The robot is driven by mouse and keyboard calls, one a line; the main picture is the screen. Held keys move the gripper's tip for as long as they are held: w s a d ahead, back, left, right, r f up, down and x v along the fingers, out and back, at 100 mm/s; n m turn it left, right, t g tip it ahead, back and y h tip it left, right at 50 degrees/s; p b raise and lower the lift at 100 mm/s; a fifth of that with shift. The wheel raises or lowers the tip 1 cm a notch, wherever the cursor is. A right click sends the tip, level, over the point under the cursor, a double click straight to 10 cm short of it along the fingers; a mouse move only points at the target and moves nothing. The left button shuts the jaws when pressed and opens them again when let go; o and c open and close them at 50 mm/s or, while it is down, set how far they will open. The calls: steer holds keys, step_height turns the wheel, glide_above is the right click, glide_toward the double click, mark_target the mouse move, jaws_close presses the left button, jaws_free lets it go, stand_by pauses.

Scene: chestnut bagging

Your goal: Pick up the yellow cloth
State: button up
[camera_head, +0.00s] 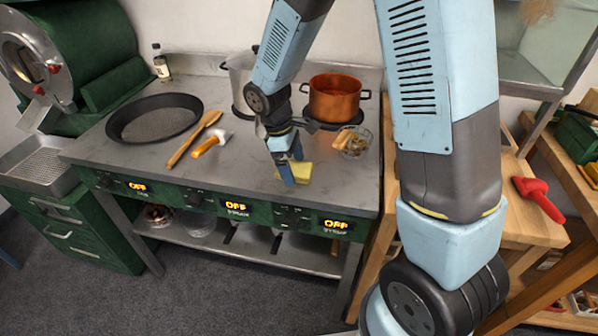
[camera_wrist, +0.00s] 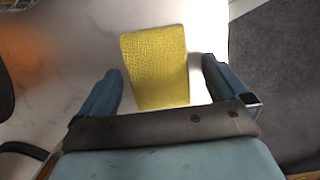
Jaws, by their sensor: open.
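The yellow cloth (camera_head: 301,171) lies flat on the grey stove counter, close to its front edge. In the wrist view the cloth (camera_wrist: 157,62) is a textured yellow rectangle between and beyond my two blue fingers. My gripper (camera_head: 291,179) points down over the cloth, and its fingers hide part of the cloth in the head view. In the wrist view my gripper (camera_wrist: 163,88) is open, with one finger on each side of the cloth and a gap on both sides. I cannot tell whether the fingertips touch the counter.
An orange pot (camera_head: 334,100) and a wire basket (camera_head: 354,142) stand behind and right of the cloth. A wooden spoon (camera_head: 190,143), a yellow-handled tool (camera_head: 206,146) and a black pan (camera_head: 153,118) lie left. The counter's front (camera_head: 236,208) has knobs and displays reading OFF.

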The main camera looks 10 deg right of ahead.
steer(key=shift+f, duration=0.3)
steer(key=c, duration=1)
